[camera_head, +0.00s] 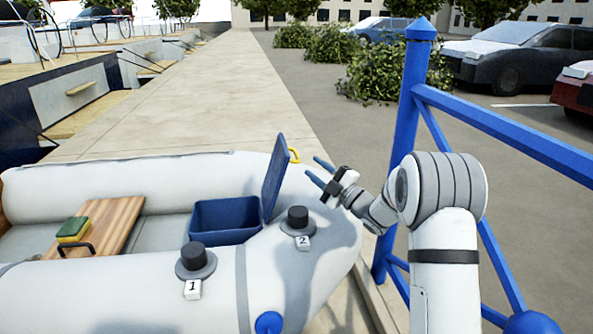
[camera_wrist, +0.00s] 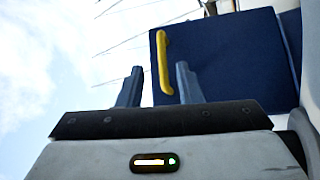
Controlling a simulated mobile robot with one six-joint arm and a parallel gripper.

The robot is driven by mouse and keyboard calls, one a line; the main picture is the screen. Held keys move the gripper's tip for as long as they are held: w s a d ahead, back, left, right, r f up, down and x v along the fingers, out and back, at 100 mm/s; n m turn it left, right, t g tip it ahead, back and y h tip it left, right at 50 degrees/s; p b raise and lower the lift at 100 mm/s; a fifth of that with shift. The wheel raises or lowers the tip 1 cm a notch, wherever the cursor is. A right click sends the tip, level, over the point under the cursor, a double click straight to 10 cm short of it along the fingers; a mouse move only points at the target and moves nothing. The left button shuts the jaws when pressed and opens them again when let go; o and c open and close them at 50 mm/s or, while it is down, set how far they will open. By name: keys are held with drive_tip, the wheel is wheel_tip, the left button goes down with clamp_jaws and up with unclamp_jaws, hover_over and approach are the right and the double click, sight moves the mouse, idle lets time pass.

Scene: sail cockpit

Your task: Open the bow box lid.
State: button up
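The bow box (camera_head: 222,221) is a blue open-topped box in the front of the grey inflatable boat. Its blue lid (camera_head: 273,178) stands raised, roughly upright, on the box's right side. A yellow handle (camera_head: 294,156) is on the lid's right-hand face. My gripper (camera_head: 313,170) is open and empty, just right of the lid and handle, apart from them in the head view. In the wrist view, the lid (camera_wrist: 225,60) fills the upper right, and the yellow handle (camera_wrist: 163,62) shows beyond and between my two spread fingers (camera_wrist: 158,85).
A wooden board (camera_head: 115,220) with a green and yellow sponge (camera_head: 73,229) lies in the boat. Valves labelled 1 (camera_head: 195,260) and 2 (camera_head: 298,220) sit on the tube. A blue railing (camera_head: 403,130) stands close behind my arm. The concrete dock (camera_head: 200,100) is clear.

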sight(296, 153)
drive_tip(key=shift+n, duration=0.3)
drive_tip(key=x, duration=0.7)
drive_tip(key=shift+a+b, duration=0.4)
drive_tip(key=shift+c, duration=0.2)
clamp_jaws()
